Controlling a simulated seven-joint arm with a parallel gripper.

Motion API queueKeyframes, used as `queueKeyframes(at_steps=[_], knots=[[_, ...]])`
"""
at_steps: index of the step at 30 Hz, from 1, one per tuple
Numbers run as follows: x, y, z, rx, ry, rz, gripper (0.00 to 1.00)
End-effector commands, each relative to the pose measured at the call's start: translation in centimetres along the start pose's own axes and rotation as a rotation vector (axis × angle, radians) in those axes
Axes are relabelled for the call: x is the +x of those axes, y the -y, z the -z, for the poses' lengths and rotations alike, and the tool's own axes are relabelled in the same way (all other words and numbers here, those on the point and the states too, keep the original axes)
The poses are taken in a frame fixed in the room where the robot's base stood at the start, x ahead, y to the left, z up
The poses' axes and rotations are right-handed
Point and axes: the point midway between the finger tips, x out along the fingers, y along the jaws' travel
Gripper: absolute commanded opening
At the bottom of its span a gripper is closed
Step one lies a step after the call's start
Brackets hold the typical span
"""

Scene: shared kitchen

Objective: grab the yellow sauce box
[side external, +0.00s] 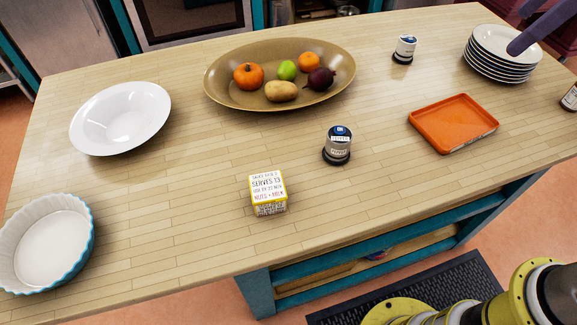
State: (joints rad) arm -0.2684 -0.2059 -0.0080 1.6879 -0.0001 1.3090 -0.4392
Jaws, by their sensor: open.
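The yellow sauce box (268,195) is a small cube with yellow edges and a white printed top. Nothing touches or covers the box. My gripper is not in this view; only yellow and black links of mine show at the bottom right.
A brown oval platter (222,95) with fruit and vegetables lies behind the box. A white bowl (120,117), a blue baking dish (45,243), an orange tray (455,122), a second jar (404,49) and stacked plates (500,52) stand around. The table around the box is clear.

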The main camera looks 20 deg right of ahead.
Motion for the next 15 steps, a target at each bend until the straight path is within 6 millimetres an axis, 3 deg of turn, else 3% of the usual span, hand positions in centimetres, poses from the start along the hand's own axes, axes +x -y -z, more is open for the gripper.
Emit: queueKeyframes(at_steps=[1,3,8,11,15], knots=[[0.7,0.5,2.5,-0.063,0.014,0.024,1.00],[1.5,1.3,5.6,-0.144,0.031,0.052,1.00],[4.7,4.8,12.1,-0.324,0.072,0.114,1.00],[7.3,8.1,15.6,-0.430,0.099,0.152,1.00],[11.7,13.9,19.2,-0.564,0.139,0.199,1.00]])
